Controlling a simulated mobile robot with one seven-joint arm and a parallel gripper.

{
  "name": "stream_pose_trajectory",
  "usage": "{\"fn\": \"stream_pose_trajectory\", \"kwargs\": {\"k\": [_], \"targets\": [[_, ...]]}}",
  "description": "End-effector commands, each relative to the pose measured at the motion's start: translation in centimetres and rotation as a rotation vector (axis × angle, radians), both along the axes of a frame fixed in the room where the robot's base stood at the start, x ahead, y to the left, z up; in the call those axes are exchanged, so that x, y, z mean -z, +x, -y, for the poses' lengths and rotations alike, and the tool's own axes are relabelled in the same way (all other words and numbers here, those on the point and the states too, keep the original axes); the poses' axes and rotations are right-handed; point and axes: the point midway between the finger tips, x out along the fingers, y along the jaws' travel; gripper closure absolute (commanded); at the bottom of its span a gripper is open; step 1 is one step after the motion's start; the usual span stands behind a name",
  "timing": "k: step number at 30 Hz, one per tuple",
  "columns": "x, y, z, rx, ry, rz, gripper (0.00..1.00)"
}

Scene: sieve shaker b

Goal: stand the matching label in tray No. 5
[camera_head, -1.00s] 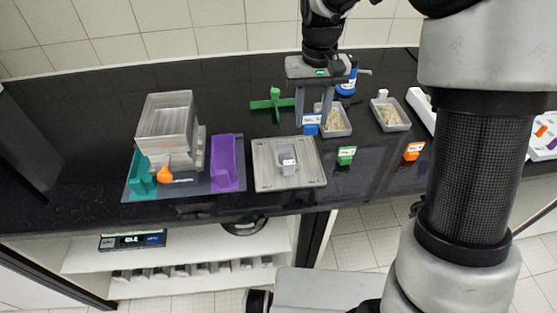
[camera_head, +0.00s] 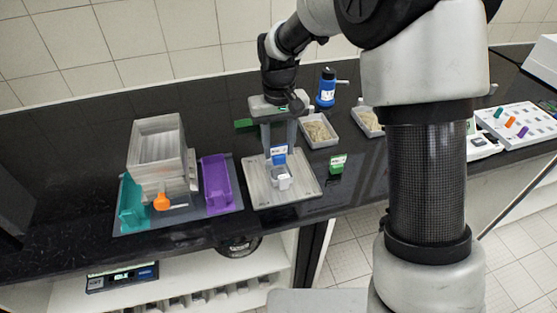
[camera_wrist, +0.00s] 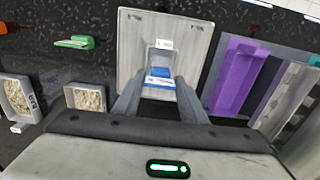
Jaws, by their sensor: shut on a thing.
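My gripper (camera_head: 279,151) is shut on the blue label (camera_head: 278,157), a small blue holder with a white face. In the wrist view the blue label (camera_wrist: 160,76) sits between the fingertips (camera_wrist: 160,90). It is over or at a small grey tray (camera_head: 283,183), which stands on the square grey plate (camera_head: 306,191). I cannot tell whether the label touches the tray. The small tray (camera_wrist: 151,60) has a white tag on its far side in the wrist view; its writing is too small to read. A green label (camera_head: 337,165) stands right of the plate.
Trays of pale grains (camera_head: 318,132) (camera_head: 368,121) and a blue bottle (camera_head: 326,88) stand behind and right. A purple holder (camera_head: 216,185), teal holder (camera_head: 131,202) and stacked grey box (camera_head: 157,150) are left. An orange label (camera_wrist: 8,28) shows at the wrist view's edge.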

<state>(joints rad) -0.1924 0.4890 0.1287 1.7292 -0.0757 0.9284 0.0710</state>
Motion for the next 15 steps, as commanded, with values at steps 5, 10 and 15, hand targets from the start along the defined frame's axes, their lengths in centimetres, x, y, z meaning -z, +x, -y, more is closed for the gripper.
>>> {"fn": "stream_pose_trajectory", "kwargs": {"k": [5, 10, 15], "targets": [[1.4, 0.0, 0.0, 0.000, -0.001, -0.002, 0.83], [3.9, -0.1, 0.0, -0.001, -0.002, -0.003, 0.83], [4.3, 0.0, 0.0, -0.001, -0.001, 0.001, 0.83]]}}
